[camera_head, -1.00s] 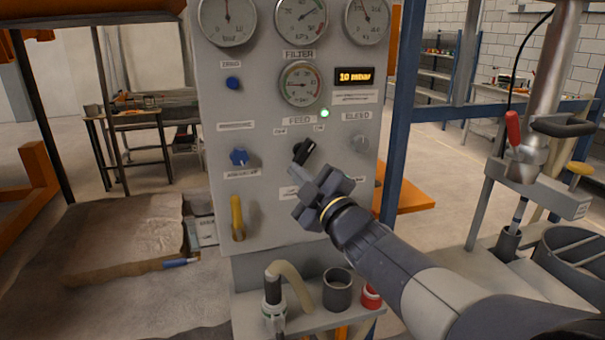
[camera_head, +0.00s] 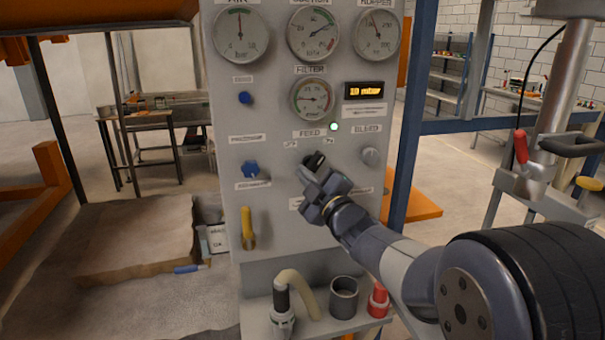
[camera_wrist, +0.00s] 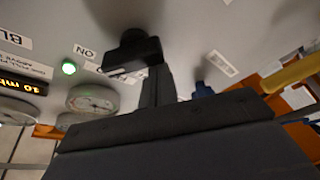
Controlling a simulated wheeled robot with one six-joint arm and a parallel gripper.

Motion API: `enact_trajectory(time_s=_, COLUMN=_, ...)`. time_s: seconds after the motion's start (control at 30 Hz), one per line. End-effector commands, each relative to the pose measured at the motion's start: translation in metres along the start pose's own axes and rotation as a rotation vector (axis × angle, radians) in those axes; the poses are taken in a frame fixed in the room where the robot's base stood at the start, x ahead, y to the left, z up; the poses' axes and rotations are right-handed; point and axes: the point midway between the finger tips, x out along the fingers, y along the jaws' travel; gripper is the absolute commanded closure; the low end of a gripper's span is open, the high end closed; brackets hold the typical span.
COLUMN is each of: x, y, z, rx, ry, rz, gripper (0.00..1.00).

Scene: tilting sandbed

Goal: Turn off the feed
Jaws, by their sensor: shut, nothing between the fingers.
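The black feed knob (camera_head: 315,159) sits on the grey panel below the FEED label (camera_head: 310,133), partly hidden by my gripper. In the wrist view, the knob (camera_wrist: 132,52) stands out from the panel near the ON label (camera_wrist: 84,51). My gripper (camera_head: 307,172) is shut with nothing held. Its fingers (camera_wrist: 158,86) are beside the knob at very close range; I cannot tell whether they touch. The small lamp (camera_head: 334,127) above the knob is lit, and it looks green in the wrist view (camera_wrist: 69,68).
A blue knob (camera_head: 250,170) and a yellow lever (camera_head: 248,228) are left of the feed knob. Gauges and a display (camera_head: 364,91) reading 10 mbar are above. A shelf (camera_head: 318,321) with a grey cup juts out below.

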Motion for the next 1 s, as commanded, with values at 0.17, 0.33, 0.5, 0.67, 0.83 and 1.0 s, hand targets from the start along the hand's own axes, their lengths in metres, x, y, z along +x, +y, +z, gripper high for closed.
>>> enact_trajectory(time_s=0.17, x=0.0000, y=-0.0002, z=-0.0001, rx=-0.001, ry=0.000, rz=-0.001, gripper=1.00)
enact_trajectory(time_s=0.33, x=-0.0003, y=-0.0008, z=0.0006, rx=-0.023, ry=0.000, rz=-0.007, gripper=1.00)
enact_trajectory(time_s=0.5, x=-0.0004, y=-0.0013, z=0.0012, rx=-0.054, ry=-0.001, rz=-0.019, gripper=1.00)
enact_trajectory(time_s=0.67, x=-0.0006, y=-0.0018, z=0.0016, rx=-0.076, ry=0.000, rz=-0.027, gripper=1.00)
enact_trajectory(time_s=0.83, x=-0.0009, y=-0.0021, z=0.0022, rx=-0.103, ry=0.000, rz=-0.036, gripper=1.00)
enact_trajectory(time_s=1.0, x=-0.0012, y=-0.0025, z=0.0031, rx=-0.135, ry=-0.001, rz=-0.047, gripper=1.00)
